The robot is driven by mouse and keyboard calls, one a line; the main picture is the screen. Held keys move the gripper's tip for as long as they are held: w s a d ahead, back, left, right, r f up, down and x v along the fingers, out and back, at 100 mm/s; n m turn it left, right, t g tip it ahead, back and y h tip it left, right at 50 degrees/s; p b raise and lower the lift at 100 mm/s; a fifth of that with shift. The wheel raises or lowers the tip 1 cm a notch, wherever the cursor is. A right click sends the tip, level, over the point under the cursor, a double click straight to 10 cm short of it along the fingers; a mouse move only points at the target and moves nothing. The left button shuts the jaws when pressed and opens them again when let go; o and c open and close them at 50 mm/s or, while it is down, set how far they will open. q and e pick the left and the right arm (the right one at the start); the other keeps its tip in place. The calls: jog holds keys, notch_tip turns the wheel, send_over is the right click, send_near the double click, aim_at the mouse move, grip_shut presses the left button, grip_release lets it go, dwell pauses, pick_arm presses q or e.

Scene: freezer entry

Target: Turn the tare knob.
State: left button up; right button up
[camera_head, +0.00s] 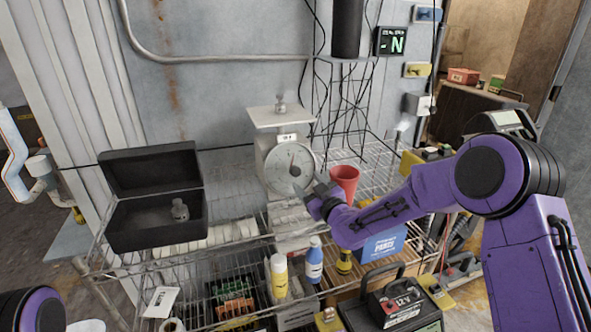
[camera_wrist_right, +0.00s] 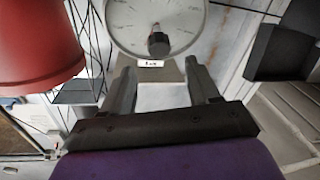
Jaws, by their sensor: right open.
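A scale (camera_head: 281,150) with a flat top pan and a round dial face stands on the wire shelf, with a small metal weight (camera_head: 281,104) on the pan. In the right wrist view the dial (camera_wrist_right: 157,18) fills the top middle. The dark tare knob (camera_wrist_right: 158,44) sits low on the dial, just above a small label. My right gripper (camera_wrist_right: 163,82) is open, its two fingers pointing toward the dial below the knob, with nothing between them. In the head view my right gripper (camera_head: 308,193) is just in front of the dial's lower right. Of my left arm, only a purple part shows at the lower left.
An open black case (camera_head: 152,222) holding a metal weight (camera_head: 180,210) stands left of the scale. Bottles and a battery (camera_head: 400,303) are lower down.

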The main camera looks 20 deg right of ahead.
aim_at(297, 173)
jog(key=w+p, duration=0.1)
jog(key=w, duration=0.2)
jog(key=w+a, duration=0.1)
jog(key=w, duration=0.1)
jog(key=w+p, duration=0.1)
jog(key=w, duration=0.2)
jog(key=shift+w+a+p, duration=0.15)
jog(key=shift+w+p, duration=0.15)
jog(key=shift+f, duration=0.1)
jog(key=c, duration=1)
